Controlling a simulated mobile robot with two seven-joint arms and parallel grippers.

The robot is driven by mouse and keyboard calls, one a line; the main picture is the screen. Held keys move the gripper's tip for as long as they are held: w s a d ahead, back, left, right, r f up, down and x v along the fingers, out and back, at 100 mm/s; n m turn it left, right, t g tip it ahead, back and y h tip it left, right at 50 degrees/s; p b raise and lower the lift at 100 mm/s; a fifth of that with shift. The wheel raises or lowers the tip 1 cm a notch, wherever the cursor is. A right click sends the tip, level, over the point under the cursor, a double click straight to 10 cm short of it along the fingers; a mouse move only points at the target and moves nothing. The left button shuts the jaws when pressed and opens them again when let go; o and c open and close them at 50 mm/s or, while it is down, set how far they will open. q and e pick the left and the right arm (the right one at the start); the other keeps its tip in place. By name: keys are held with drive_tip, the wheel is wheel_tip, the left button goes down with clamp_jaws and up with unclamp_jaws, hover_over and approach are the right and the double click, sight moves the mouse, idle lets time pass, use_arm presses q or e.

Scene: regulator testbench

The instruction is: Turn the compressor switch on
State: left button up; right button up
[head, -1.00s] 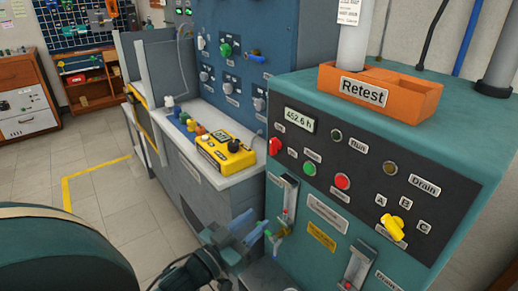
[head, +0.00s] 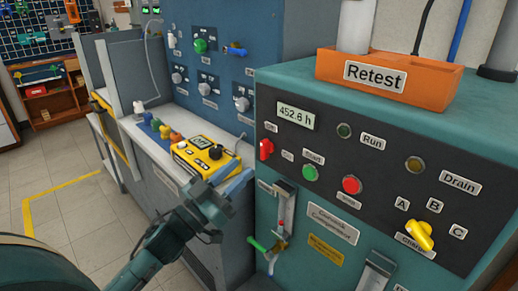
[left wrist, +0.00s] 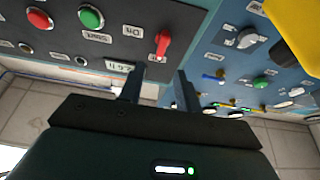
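The compressor switch is a red handle (head: 265,149) at the left end of the dark panel on the teal cabinet. It stands roughly upright in the head view, with one small label above it and another to its right. The wrist view shows the red handle (left wrist: 163,43) beyond the fingers, beside a label reading "On". My left gripper (head: 226,186) is below and left of the switch, apart from it. In the wrist view the left gripper (left wrist: 158,82) has its fingers spread with nothing between them. My right gripper is not in view.
Start (head: 310,172) and stop (head: 352,185) buttons and a yellow selector (head: 419,235) share the panel. A gauge with a green-handled valve (head: 260,246) sits below the switch. A yellow device (head: 205,153) lies on the bench behind the gripper. An orange tray (head: 440,79) tops the cabinet.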

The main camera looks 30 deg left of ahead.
sight(261, 148)
use_arm(q)
drive_tip(key=x, duration=0.7)
drive_tip(key=shift+w+d, duration=0.1)
drive_tip(key=shift+w, duration=0.25)
clamp_jaws()
